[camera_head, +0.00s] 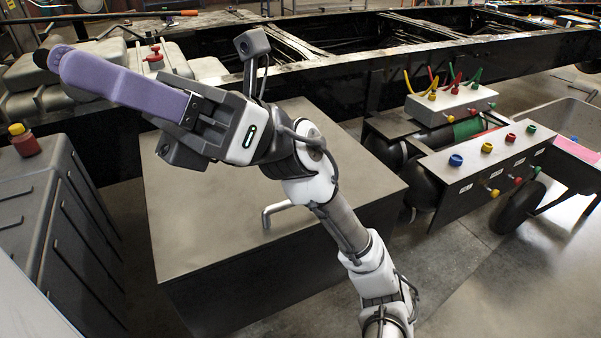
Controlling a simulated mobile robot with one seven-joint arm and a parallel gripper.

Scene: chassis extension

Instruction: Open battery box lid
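The battery box is a large dark box (240,290) in the middle of the head view. Its flat grey lid (210,235) lies level and looks closed. A bent metal handle (277,212) stands on the lid's right part. My arm rises from the bottom right and passes in front of the lid and its far right part. My gripper (125,85) is above the far left of the lid, pointing left and away from the handle.
A grey ribbed tank with a red and yellow cap (24,140) stands close on the left. A black chassis rail (470,60) runs behind. On the right is an air-tank unit with coloured knobs (480,165) and hoses. Floor (440,285) is clear at front right.

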